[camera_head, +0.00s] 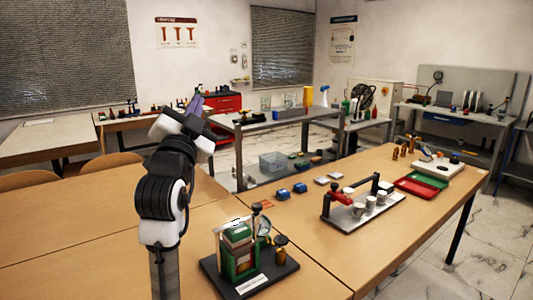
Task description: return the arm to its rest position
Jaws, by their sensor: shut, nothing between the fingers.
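My arm, with black and white links, rises in the left middle of the head view, folded upward. My gripper (195,103) is at its upper end, small and partly hidden behind the white wrist link. It is shut and empty, pointing up and away, clear of the tables and everything on them.
A gauge rig (240,252) with a green block and a dial on a dark base stands close to the right of my arm. The left tabletop (70,225) is bare.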

